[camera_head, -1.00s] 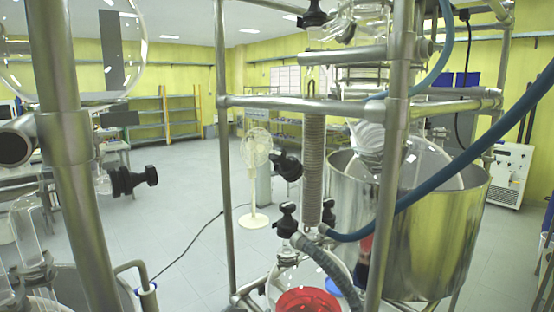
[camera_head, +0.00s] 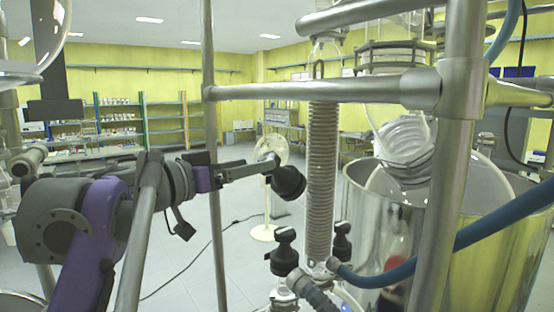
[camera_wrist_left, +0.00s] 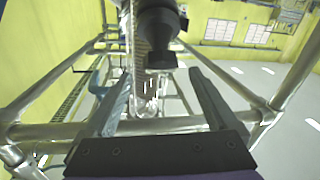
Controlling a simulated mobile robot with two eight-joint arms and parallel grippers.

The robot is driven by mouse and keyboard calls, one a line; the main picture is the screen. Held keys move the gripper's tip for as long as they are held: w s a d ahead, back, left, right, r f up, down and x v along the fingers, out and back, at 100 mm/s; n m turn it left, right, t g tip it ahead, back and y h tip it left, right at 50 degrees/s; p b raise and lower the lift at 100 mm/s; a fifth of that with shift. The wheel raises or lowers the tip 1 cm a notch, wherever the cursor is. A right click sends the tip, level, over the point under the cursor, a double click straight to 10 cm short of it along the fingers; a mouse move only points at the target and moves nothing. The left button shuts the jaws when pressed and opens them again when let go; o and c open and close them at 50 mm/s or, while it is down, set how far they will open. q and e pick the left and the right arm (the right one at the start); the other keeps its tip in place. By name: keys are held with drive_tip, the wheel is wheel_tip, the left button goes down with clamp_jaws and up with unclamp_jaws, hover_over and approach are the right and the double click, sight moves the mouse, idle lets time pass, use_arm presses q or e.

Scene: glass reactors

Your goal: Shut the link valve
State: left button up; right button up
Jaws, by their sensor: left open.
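A black valve knob (camera_head: 288,182) sits beside the coiled glass column (camera_head: 321,180) in the head view. Which of the black knobs is the link valve is not marked. My left gripper (camera_head: 268,163) reaches in from the left, with its tips close to this knob. In the left wrist view the gripper (camera_wrist_left: 158,75) is open, with its fingers apart. A black knob (camera_wrist_left: 160,50) shows ahead, near the middle of the gap, with the glass column behind it. Contact cannot be told. My right gripper is not in view.
Two more black knobs, one on the left (camera_head: 284,250) and one on the right (camera_head: 342,240), sit lower by the column. A steel frame post (camera_head: 212,200) and crossbar (camera_head: 310,88) surround the glassware. A steel vessel (camera_head: 370,200) and blue hose (camera_head: 470,235) are at the right.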

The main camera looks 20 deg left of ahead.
sight(279, 158)
use_arm(q)
drive_tip(key=x, duration=0.8)
drive_tip(key=shift+w+d+p, duration=0.1)
drive_tip(key=shift+w+p, duration=0.15)
drive_tip(key=shift+p, duration=0.15)
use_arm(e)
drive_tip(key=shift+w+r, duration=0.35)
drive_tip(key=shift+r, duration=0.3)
use_arm(q)
drive_tip(key=shift+c, duration=0.2)
drive_tip(key=c, duration=1.3)
drive_tip(key=shift+c, duration=0.2)
drive_tip(key=shift+m, duration=0.3)
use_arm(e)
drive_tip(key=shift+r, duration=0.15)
